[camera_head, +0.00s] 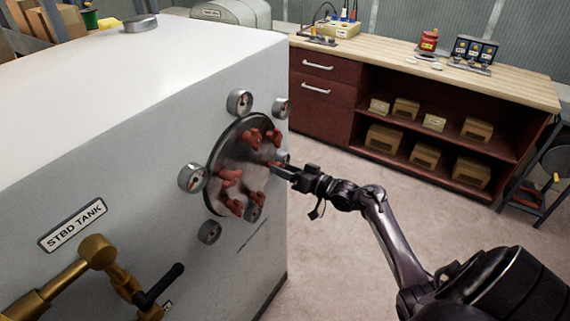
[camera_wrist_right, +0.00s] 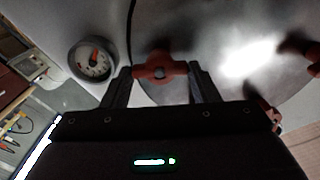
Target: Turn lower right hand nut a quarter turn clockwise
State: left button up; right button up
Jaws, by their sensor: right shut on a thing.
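A round metal plate (camera_head: 221,158) with several red wing nuts is on the side of the white tank (camera_head: 130,110). My right gripper (camera_head: 277,171) reaches in from the right to the plate's right edge. In the right wrist view, my right gripper (camera_wrist_right: 160,84) is shut on a red wing nut (camera_wrist_right: 160,70), with one finger at each wing. The nut's wings lie roughly level between the fingers. In the head view this nut is mostly hidden by the gripper. Other red nuts (camera_head: 231,177) sit on the plate's left and top. My left gripper is not in view.
Several round gauges (camera_head: 192,177) surround the plate, and one gauge (camera_wrist_right: 92,59) is close to my right gripper. A brass pipe with a black handle (camera_head: 160,287) is at the lower left. A workbench (camera_head: 400,60) stands behind; the floor between is clear.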

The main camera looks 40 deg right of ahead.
jog(key=m+p, duration=0.3)
jog(key=m, duration=0.2)
jog(key=shift+d+r+m, duration=0.1)
jog(key=shift+r+m, duration=0.05)
jog(key=shift+m, duration=0.25)
jog(key=shift+f+m+p, duration=0.2)
jog(key=shift+m+p, duration=1.2)
jog(key=shift+m, duration=1.4)
jog(key=o, duration=1)
jog(key=shift+f, duration=0.1)
jog(key=v, duration=0.7)
jog(key=shift+s+d+b, duration=0.15)
jog(key=shift+s+b, duration=0.2)
